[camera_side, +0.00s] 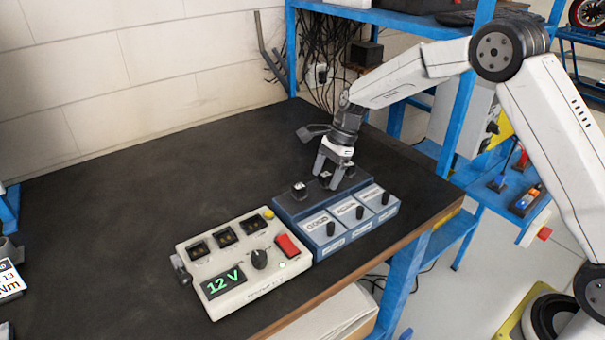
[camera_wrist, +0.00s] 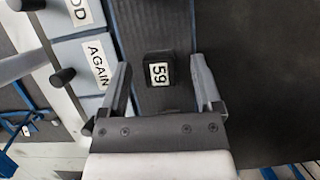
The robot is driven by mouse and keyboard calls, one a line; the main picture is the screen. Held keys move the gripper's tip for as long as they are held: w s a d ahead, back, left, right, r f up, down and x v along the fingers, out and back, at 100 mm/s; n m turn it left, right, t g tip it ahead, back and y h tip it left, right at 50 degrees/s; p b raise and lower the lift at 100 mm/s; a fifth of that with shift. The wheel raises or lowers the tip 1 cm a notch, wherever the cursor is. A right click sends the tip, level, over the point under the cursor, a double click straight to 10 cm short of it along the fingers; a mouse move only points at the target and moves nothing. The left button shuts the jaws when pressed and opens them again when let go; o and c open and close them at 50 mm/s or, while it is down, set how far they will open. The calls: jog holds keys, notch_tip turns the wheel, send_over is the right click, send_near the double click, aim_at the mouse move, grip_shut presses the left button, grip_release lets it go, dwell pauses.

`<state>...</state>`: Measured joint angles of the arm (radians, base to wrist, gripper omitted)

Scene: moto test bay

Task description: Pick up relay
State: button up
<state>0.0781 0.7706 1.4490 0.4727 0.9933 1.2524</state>
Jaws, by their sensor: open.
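A small black cube-shaped relay (camera_wrist: 157,72) with a white label reading 59 sits on the dark blue strip of the tray, between my gripper's fingers in the wrist view. In the side view that relay (camera_side: 325,177) is partly hidden by the fingers. My gripper (camera_side: 327,181) points down over the strip, open, with one finger on each side of the relay. It also shows in the wrist view (camera_wrist: 160,64); I cannot tell whether the fingers touch the relay. Another black cube (camera_side: 299,190) stands on the strip to the left, and one more (camera_side: 350,171) to the right.
The blue tray (camera_side: 290,213) has labelled light-blue sections with black knobs on its near side. A cream tester box (camera_side: 222,289) showing 12 V adjoins it at left, with a red switch. The black mat (camera_side: 130,210) is clear at left and behind. Blue shelving stands behind.

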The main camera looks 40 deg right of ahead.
dwell(0.4)
grip_shut()
jog(key=shift+r, duration=0.15)
jog(key=shift+r, duration=0.45)
jog(key=s+r, duration=1.1)
jog(key=s, duration=0.3)
jog(key=shift+d+r, duration=0.3)
jog(key=shift+r, duration=0.1)
dwell(0.3)
